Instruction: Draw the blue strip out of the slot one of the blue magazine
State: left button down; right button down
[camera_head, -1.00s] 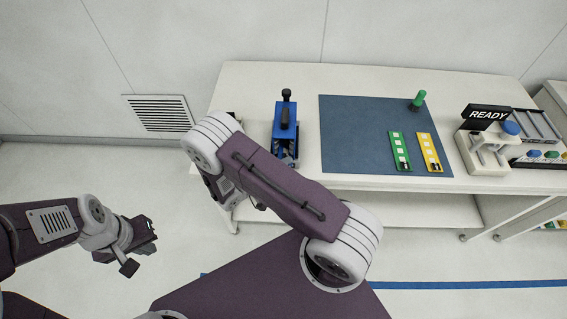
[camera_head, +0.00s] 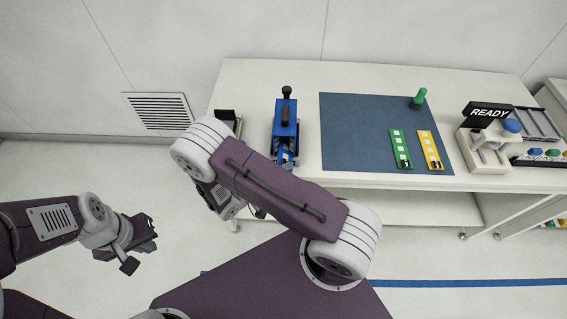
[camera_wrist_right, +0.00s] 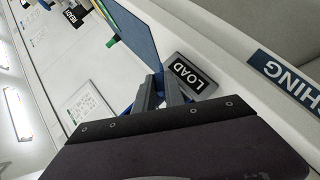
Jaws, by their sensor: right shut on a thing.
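The blue magazine (camera_head: 285,118) stands on the bench, left of the blue mat, with a black handle on top. In the head view my right arm hides the fingertips, and the wrist is just off the bench's front edge. My left gripper (camera_head: 152,233) looks open and empty, over the floor far from the bench.
The blue mat (camera_head: 345,140) carries a green strip (camera_head: 400,150), a yellow strip (camera_head: 430,151) and a green-handled tool (camera_head: 418,99). A READY device (camera_head: 485,145) stands to the right. A LOAD plate (camera_wrist_right: 193,76) is near my right fingers.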

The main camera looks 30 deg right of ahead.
jog(key=s+a, duration=0.8)
jog(key=s, duration=0.5)
jog(key=shift+b, duration=0.3)
dwell(0.4)
jog(key=w+d, duration=0.4)
jog(key=w, duration=0.3)
jog(key=shift+d, duration=0.25)
